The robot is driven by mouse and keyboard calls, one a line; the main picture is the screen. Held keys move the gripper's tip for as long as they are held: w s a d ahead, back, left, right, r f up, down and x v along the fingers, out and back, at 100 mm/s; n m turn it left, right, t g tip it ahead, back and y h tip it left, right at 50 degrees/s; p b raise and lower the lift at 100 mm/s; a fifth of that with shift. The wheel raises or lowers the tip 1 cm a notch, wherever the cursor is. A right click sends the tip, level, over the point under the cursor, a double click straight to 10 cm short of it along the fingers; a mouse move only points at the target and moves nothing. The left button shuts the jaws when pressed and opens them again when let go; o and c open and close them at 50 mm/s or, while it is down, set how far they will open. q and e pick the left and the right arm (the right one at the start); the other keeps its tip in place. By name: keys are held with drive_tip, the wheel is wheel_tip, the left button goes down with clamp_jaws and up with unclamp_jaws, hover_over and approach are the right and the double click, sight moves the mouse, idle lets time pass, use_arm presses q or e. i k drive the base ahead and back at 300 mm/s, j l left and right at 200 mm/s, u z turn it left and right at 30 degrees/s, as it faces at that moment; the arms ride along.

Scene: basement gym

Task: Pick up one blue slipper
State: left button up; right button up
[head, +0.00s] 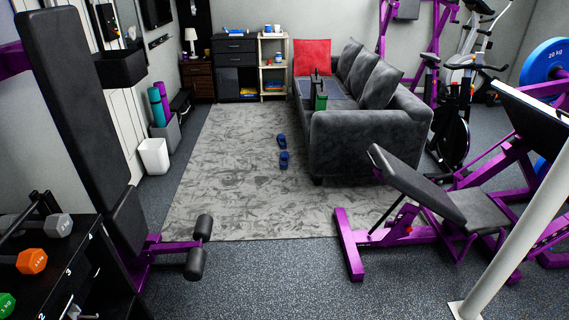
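Two blue slippers lie on the grey patterned rug in front of the sofa in the head view. The nearer slipper (284,160) lies close to the sofa's left side. The farther slipper (281,140) lies just behind it, with a small gap between them. Both are well away from me and nothing covers them. Neither of my grippers shows in the head view.
The grey rug (225,185) is mostly bare. A dark sofa (365,135) stands right of the slippers. Purple benches stand at left (125,215) and right (420,205), with open floor between them. A white pole (515,225) rises at right. A dumbbell rack (85,262) is near left.

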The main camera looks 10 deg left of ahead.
sight(284, 156)
drive_tip(key=i+j+u, duration=0.1)
drive_tip(key=i+u, duration=0.15)
drive_tip(key=i, duration=0.35)
drive_tip(key=i+j+u, duration=0.1)
drive_tip(key=i, duration=1.1)
drive_tip(key=i+j+u, duration=0.15)
drive_tip(key=i, duration=1.1)
